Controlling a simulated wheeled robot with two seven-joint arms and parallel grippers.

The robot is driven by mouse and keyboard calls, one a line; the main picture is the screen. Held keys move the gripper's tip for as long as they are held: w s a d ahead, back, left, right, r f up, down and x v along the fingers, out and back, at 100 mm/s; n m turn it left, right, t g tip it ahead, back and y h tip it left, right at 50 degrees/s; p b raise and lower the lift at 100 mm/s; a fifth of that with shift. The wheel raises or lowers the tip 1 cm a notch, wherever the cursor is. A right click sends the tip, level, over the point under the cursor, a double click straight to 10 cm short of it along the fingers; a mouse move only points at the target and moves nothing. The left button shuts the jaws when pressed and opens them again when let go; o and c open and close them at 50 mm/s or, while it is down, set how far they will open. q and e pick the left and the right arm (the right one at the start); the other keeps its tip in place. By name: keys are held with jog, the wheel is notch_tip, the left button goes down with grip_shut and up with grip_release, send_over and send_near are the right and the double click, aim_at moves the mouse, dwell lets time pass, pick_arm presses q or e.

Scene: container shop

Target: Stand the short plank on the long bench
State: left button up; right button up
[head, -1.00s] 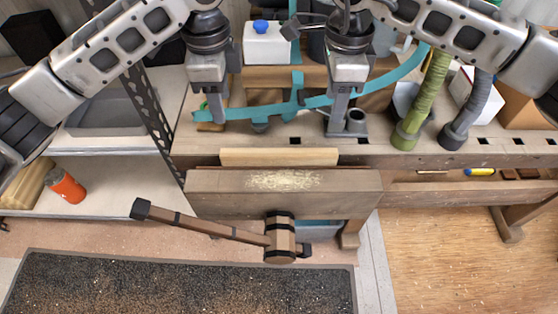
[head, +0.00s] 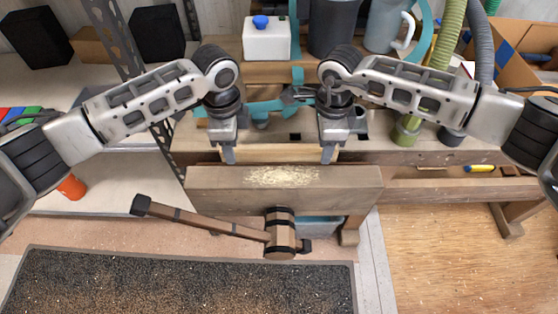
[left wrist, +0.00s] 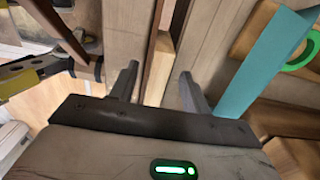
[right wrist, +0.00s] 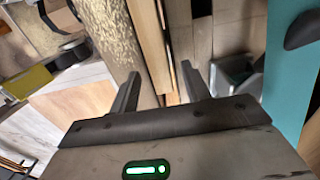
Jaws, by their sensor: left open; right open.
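The short plank (head: 278,154) is pale wood and shows as a narrow strip between the long bench (head: 385,155) and the thick front vise jaw (head: 350,180). My left gripper (head: 229,160) is open at the plank's left end, pointing down. My right gripper (head: 328,160) is open at its right end. In the left wrist view the plank (left wrist: 158,70) runs between the open fingers. In the right wrist view the plank (right wrist: 151,45) also runs between the open fingers. I cannot tell whether any finger touches it. The plank's lower part is hidden.
Teal clamps (head: 262,110) lie on the bench behind my grippers. A white canister (head: 266,42) and a grey jug (head: 385,28) stand farther back. Green and grey hoses (head: 436,90) rise at right.

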pick_arm(q)
jog(key=shift+f, duration=1)
pick_arm(e)
jog(key=shift+f, duration=1)
pick_arm(q)
grip_shut()
pick_arm(e)
grip_shut()
